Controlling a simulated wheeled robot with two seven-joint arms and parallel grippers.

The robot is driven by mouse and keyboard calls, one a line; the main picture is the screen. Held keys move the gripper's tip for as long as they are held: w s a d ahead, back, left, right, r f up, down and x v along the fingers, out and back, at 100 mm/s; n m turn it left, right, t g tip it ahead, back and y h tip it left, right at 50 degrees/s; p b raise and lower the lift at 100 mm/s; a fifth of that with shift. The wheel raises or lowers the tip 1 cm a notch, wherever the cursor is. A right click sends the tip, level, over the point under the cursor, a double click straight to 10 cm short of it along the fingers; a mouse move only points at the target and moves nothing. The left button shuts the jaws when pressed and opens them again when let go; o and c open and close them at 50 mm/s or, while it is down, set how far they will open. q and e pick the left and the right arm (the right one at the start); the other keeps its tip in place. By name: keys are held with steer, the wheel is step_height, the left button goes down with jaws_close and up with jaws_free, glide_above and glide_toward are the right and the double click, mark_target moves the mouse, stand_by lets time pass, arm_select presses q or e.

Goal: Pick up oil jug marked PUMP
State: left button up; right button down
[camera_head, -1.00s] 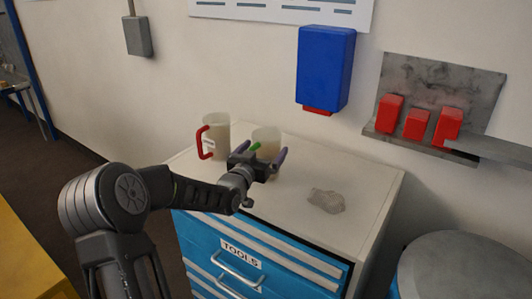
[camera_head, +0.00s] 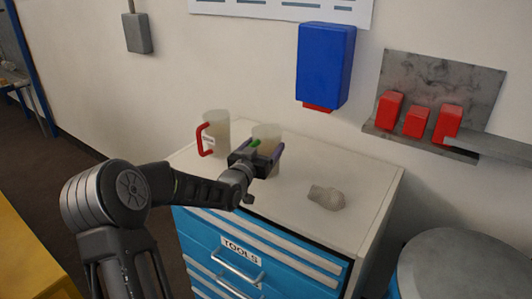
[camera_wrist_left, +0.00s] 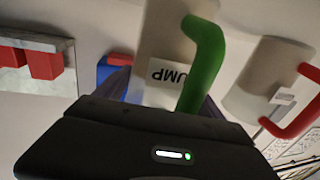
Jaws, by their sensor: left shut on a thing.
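The oil jug marked PUMP (camera_head: 268,132) is pale with a green handle and stands on the tool cabinet, partly hidden behind my left gripper (camera_head: 266,159). In the left wrist view its green handle (camera_wrist_left: 204,62) and its label (camera_wrist_left: 167,82), reading "UMP" upside down, are close in front of the gripper. My left gripper is shut on this jug; the exact contact of its fingers is mostly hidden. A second pale jug with a red handle (camera_head: 216,132) stands to the left; it also shows in the left wrist view (camera_wrist_left: 265,80). My right gripper is not in view.
A blue dispenser (camera_head: 325,65) hangs on the wall behind.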

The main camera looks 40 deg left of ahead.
arm_select(q)
steer(key=c, duration=0.9)
steer(key=shift+r, duration=0.1)
step_height(320, 180, up, 10)
steer(key=shift+r+b, duration=0.1)
steer(key=shift+b, duration=0.5)
